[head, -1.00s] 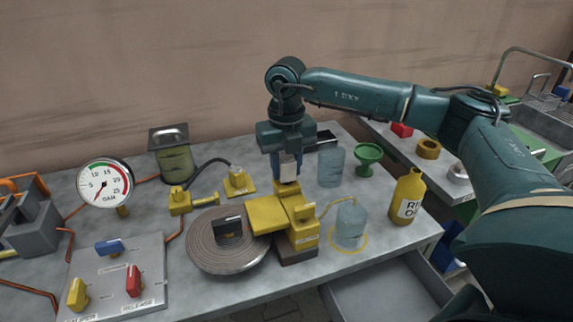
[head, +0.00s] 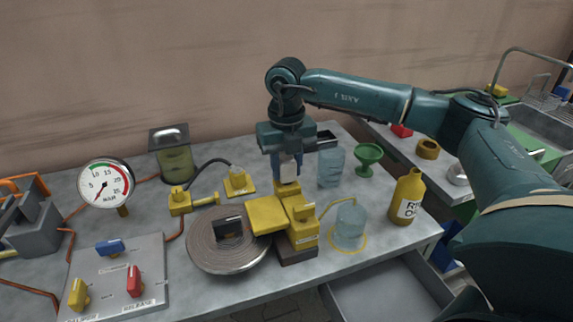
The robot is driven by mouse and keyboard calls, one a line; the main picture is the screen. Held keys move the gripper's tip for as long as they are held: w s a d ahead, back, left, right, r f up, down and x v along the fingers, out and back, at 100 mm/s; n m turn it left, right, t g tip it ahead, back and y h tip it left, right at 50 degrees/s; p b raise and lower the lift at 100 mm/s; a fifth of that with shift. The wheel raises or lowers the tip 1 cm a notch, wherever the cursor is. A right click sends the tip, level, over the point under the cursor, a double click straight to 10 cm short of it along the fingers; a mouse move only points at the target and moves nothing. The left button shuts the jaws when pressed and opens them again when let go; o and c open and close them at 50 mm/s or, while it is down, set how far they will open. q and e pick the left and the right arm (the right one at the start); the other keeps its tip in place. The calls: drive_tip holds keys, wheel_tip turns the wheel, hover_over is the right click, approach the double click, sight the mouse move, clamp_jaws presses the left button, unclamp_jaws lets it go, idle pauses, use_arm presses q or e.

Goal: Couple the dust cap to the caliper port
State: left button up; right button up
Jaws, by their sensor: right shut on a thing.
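The yellow caliper (head: 297,225) sits over the edge of a round grey disc (head: 213,255) on the bench. My right gripper (head: 288,180) points straight down just above the back of the caliper. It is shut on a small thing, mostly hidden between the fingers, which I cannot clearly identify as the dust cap. The port is hidden there too, so I cannot tell whether the held thing touches it. My left gripper is out of view.
A pressure gauge (head: 106,184) and a lever panel (head: 119,277) stand at left. A yellow fitting (head: 180,203) with a black hose lies behind the disc. Right of the caliper are a clear jar (head: 350,225), a green funnel (head: 368,156) and a yellow bottle (head: 407,197).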

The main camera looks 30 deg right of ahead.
sight(287, 159)
drive_tip(key=shift+f+b, duration=0.4)
drive_tip(key=shift+f, duration=0.25)
drive_tip(key=o, duration=1)
wheel_tip(287, 159, up, 13)
drive_tip(key=shift+r, duration=0.15)
idle(0.4)
